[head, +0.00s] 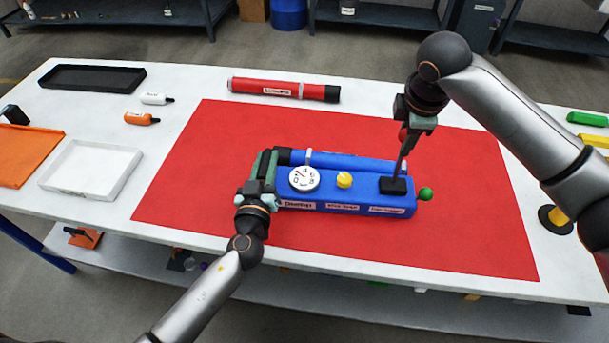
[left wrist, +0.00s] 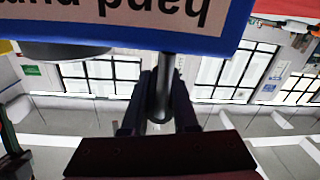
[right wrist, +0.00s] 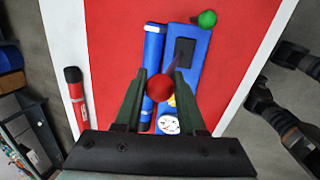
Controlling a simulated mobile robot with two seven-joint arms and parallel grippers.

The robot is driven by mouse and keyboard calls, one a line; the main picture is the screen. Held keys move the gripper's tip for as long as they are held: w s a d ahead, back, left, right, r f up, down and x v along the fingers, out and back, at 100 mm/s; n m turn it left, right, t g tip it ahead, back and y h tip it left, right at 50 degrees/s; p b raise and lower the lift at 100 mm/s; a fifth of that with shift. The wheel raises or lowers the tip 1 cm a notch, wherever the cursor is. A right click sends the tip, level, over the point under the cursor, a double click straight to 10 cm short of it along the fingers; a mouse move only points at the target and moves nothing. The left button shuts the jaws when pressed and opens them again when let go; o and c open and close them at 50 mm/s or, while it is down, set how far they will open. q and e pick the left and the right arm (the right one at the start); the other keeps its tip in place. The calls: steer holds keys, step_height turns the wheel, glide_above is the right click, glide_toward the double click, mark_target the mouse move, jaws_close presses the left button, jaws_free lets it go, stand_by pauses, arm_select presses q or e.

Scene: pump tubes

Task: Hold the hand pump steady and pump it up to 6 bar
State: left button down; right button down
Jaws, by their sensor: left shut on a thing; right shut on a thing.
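The blue hand pump (head: 345,207) lies on the red mat, with a white round gauge (head: 304,178) and a yellow knob (head: 344,180) on top. The gauge reading is too small to tell. My left gripper (head: 262,188) is at the pump's left end, shut on a dark bar (left wrist: 162,85) below the upside-down label. The lever (head: 404,160) rises from a black socket (head: 393,185), leaning slightly right. My right gripper (right wrist: 160,100) is shut around the red ball (right wrist: 160,88) at the lever's top. A green ball (head: 425,194) is at the pump's right end.
A blue tube (head: 345,161) lies along the pump's far side. A red tube (head: 284,89) lies behind the mat (head: 190,190). At left are a black tray (head: 92,77), a white tray (head: 90,168), an orange tray (head: 27,152) and two small bottles. The mat's front is clear.

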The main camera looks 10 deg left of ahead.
steer(key=shift+s+d+f, duration=0.1)
steer(key=shift+d+f, duration=0.15)
steer(key=shift+f, duration=0.1)
